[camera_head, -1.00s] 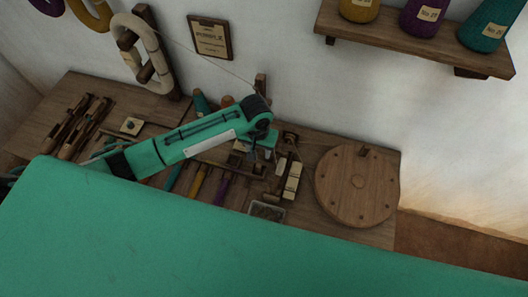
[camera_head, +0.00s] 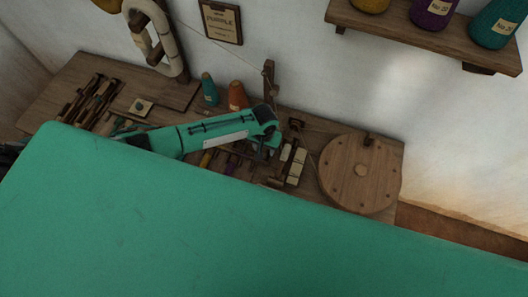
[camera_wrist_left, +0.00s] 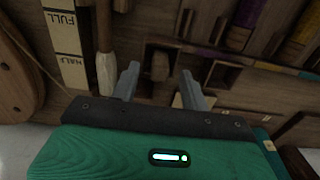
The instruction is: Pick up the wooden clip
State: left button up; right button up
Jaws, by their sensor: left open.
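My left gripper (camera_head: 267,150) is low over the tabletop in the head view. In the left wrist view the same gripper (camera_wrist_left: 158,85) is open, with its two grey fingers apart. A small wooden piece with a rounded end (camera_wrist_left: 160,65) lies between and just beyond the fingertips, over a dark recess. It may be the wooden clip, but I cannot tell for sure. No object is held between the fingers. In the head view my arm hides this spot. My right gripper is not in view.
A wooden-handled tool (camera_wrist_left: 106,65) lies close beside one finger, next to a pale labelled strip (camera_wrist_left: 68,45). A round wooden disc (camera_head: 360,173) stands at the table's right. Cones (camera_head: 238,96) stand behind my arm. Shuttle-like tools (camera_head: 92,101) lie at the left.

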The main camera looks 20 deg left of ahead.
pick_arm(q)
jog(key=shift+f, duration=1.3)
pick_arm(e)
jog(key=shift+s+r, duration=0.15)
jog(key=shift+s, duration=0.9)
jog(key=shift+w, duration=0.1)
pick_arm(q)
grip_shut()
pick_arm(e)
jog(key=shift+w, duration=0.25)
pick_arm(q)
jog(key=shift+r, duration=0.1)
